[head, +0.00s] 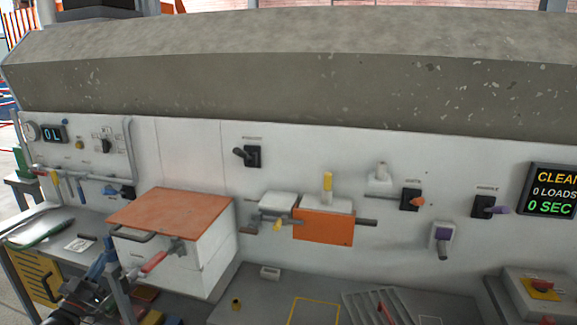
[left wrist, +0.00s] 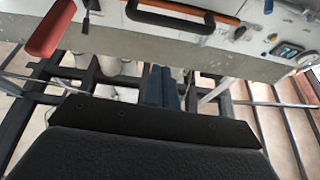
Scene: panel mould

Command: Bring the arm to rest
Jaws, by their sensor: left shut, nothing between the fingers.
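My left gripper (head: 107,258) is at the lower left of the head view, its dark arm coming in from the bottom edge. Its blue fingers point up and away, in front of the white box with the orange-brown top (head: 170,205). In the left wrist view the two blue fingers (left wrist: 161,80) lie side by side, shut, with nothing between them. The fingers look apart from the box, though the exact gap cannot be told. My right gripper is in neither view.
A red-handled lever (head: 154,262) on the box front is close to the right of my left gripper. A grey bench with a green item (head: 40,229) lies to the left. The white panel (head: 200,150) behind carries several switches, a gauge and displays.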

